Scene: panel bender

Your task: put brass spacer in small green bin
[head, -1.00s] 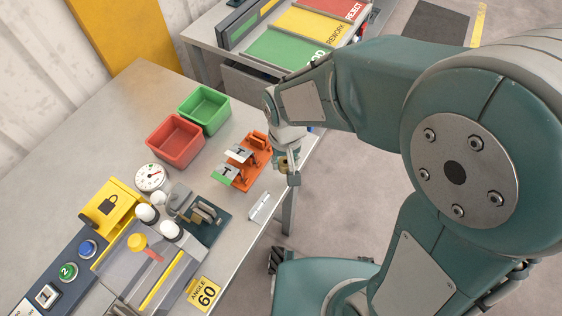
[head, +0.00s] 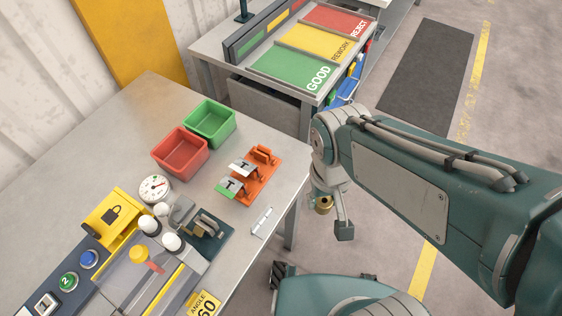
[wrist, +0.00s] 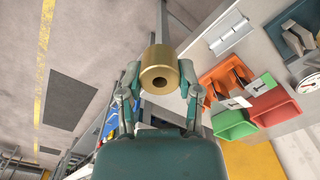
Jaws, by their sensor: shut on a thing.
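The brass spacer (head: 323,204) is a short gold cylinder with a hole through it. My gripper (head: 330,212) is shut on it and holds it past the table's right edge, above the floor. In the wrist view the spacer (wrist: 159,72) sits between both fingertips, its bored end facing the camera. The small green bin (head: 214,143) stands on the table to the left of my gripper; its open inside looks empty. It also shows in the wrist view (wrist: 233,129), right of and below the spacer.
A red bin (head: 181,171) stands beside the green one. A dial gauge (head: 154,188) and the bender's yellow lock box (head: 112,216) are further left. A second table with coloured trays (head: 290,69) stands behind.

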